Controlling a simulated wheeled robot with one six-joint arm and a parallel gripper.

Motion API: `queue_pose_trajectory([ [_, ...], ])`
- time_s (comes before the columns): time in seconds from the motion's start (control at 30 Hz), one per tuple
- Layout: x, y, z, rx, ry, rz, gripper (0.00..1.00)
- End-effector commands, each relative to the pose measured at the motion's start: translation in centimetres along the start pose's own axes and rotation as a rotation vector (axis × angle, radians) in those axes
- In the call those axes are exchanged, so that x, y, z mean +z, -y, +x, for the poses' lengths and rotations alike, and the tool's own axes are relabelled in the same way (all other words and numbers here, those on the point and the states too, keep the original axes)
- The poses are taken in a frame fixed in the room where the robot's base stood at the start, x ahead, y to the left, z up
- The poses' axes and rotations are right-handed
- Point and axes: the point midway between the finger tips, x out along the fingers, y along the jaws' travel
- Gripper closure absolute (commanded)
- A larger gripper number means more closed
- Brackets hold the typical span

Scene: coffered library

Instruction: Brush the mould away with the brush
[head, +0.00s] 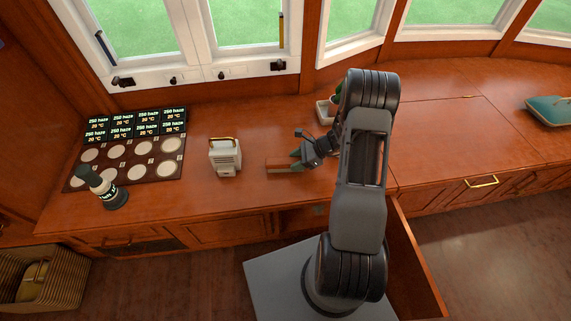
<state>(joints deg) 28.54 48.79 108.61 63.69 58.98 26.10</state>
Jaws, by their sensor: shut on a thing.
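My gripper (301,156) is low over the wooden counter (230,198), near its middle. It is shut on a small dark-green thing, which seems to be the brush; the jaws hide most of it. A flat reddish-brown block (279,165), perhaps a book, lies on the counter under and left of the jaws. I cannot tell whether the held thing touches it. No mould can be made out at this size.
A pale box-shaped device (226,158) stands left of the gripper. A white pot (324,110) stands behind my arm. A teal cushion-like thing (550,110) lies far right.

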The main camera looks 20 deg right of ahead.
Motion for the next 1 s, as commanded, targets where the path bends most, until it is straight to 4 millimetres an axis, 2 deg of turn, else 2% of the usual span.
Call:
queue_pose_trajectory([
  [0.6, 4.1, 0.0, -3.2, 0.000, 0.000, 0.000, 0.76],
  [1.0, 4.4, 0.0, -3.5, 0.000, 0.000, 0.000, 0.76],
])
